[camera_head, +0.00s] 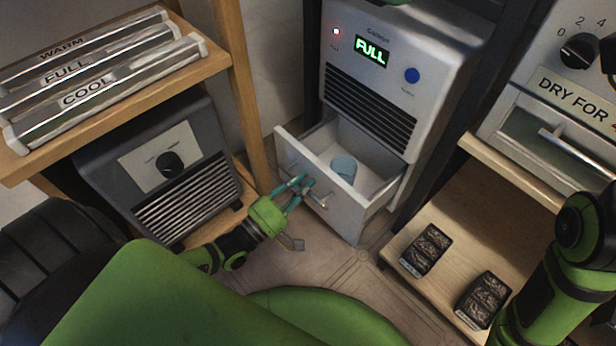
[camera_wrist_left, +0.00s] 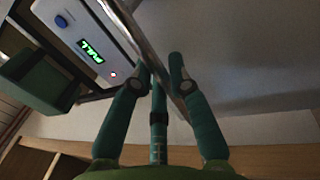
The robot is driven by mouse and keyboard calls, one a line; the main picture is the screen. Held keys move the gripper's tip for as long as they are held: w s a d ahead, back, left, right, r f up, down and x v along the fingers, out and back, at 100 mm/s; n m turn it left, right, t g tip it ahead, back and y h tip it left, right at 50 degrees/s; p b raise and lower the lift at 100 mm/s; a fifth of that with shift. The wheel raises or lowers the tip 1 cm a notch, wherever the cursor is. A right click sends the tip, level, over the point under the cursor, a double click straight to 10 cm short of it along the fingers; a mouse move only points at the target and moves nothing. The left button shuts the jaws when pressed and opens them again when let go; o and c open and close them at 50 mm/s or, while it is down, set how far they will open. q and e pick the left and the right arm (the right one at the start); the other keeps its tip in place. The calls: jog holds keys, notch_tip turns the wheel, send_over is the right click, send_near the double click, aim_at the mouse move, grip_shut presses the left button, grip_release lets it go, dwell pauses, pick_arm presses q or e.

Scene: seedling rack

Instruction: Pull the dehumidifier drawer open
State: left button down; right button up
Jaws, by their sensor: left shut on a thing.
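The dehumidifier (camera_head: 385,75) is a pale grey cabinet with a lit green FULL display, a red light and a blue button; it also shows in the left wrist view (camera_wrist_left: 88,30). Its drawer (camera_head: 338,205) is pulled out of the lower front, and a light blue cup-like thing (camera_head: 343,170) is inside. My left gripper (camera_head: 303,187) is shut on the drawer handle (camera_head: 318,201) at the drawer's front. In the left wrist view its teal fingers (camera_wrist_left: 163,80) lie against the handle area. My right arm shows at the right edge, but its gripper is out of view.
A dark heater (camera_head: 165,165) stands at the left under a wooden shelf with labelled tubes (camera_head: 100,75). At the right, a low wooden shelf (camera_head: 440,290) holds two dark seedling packs (camera_head: 425,250). A DRY FOR unit (camera_head: 560,120) stands above. Bare floor (camera_head: 330,265) lies before the drawer.

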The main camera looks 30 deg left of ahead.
pick_arm(q)
jog(key=c, duration=1.2)
grip_release()
jog(key=shift+o, duration=0.2)
jog(key=v, duration=0.7)
jog(key=shift+s, duration=0.25)
